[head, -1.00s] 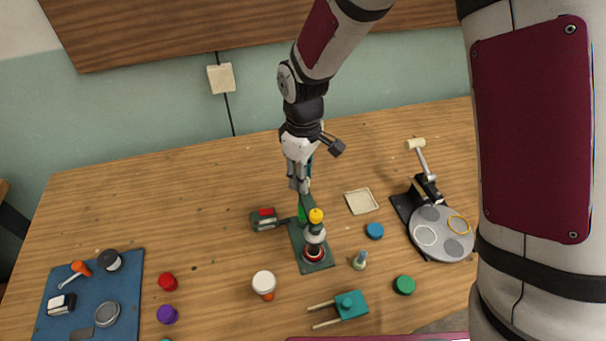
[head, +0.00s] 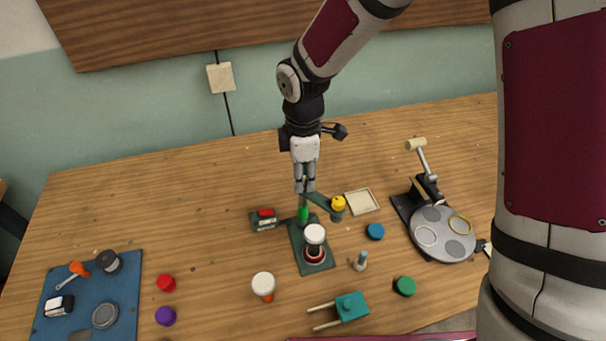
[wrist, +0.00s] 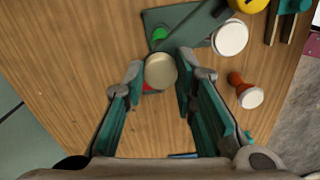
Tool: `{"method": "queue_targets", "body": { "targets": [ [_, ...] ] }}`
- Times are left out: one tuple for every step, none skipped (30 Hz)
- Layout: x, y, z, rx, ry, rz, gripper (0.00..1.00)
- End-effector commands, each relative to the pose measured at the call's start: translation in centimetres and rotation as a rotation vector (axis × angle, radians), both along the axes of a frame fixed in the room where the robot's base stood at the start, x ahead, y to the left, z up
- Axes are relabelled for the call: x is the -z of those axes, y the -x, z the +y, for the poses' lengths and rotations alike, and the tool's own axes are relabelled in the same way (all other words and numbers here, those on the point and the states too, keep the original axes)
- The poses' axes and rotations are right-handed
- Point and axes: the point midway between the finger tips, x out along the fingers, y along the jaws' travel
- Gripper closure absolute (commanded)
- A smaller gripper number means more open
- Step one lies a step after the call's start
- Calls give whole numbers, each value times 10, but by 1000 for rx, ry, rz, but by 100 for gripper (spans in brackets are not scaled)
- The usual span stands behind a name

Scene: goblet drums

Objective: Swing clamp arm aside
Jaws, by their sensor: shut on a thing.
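The clamp arm (head: 321,200) is a dark green bar with a yellow knob (head: 338,203) at its right end. It points right and slightly forward from the bright green post (head: 303,214), at the back of the green base (head: 316,266). My gripper (head: 305,189) is shut on the rear end of the arm, around a cream round knob (wrist: 160,70) in the wrist view. A white-topped goblet drum (head: 314,234) stands upright on the base with its top uncovered. The yellow knob is behind and right of the drum. The wrist view cuts this knob off at its top edge.

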Motion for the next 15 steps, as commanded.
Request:
{"method": "queue_targets", "body": {
  "targets": [
    [0, 1, 0, -44, -1, 2, 100],
    [0, 1, 0, -72, -1, 2, 100],
    [0, 1, 0, -111, -1, 2, 100],
    [0, 1, 0, -140, -1, 1, 100],
    [0, 1, 0, -168, -1, 2, 100],
    [0, 1, 0, -206, -2, 2, 100],
    [0, 1, 0, -235, -1, 2, 100],
    [0, 1, 0, -263, -1, 1, 100],
    [0, 1, 0, -301, -2, 1, 100],
    [0, 1, 0, -329, -2, 1, 100],
    [0, 1, 0, -359, -1, 1, 100],
    [0, 1, 0, -396, -2, 1, 100],
    [0, 1, 0, -424, -2, 1, 100],
    [0, 1, 0, -453, -1, 1, 100],
    [0, 1, 0, -490, -1, 2, 100]
  ]
}}
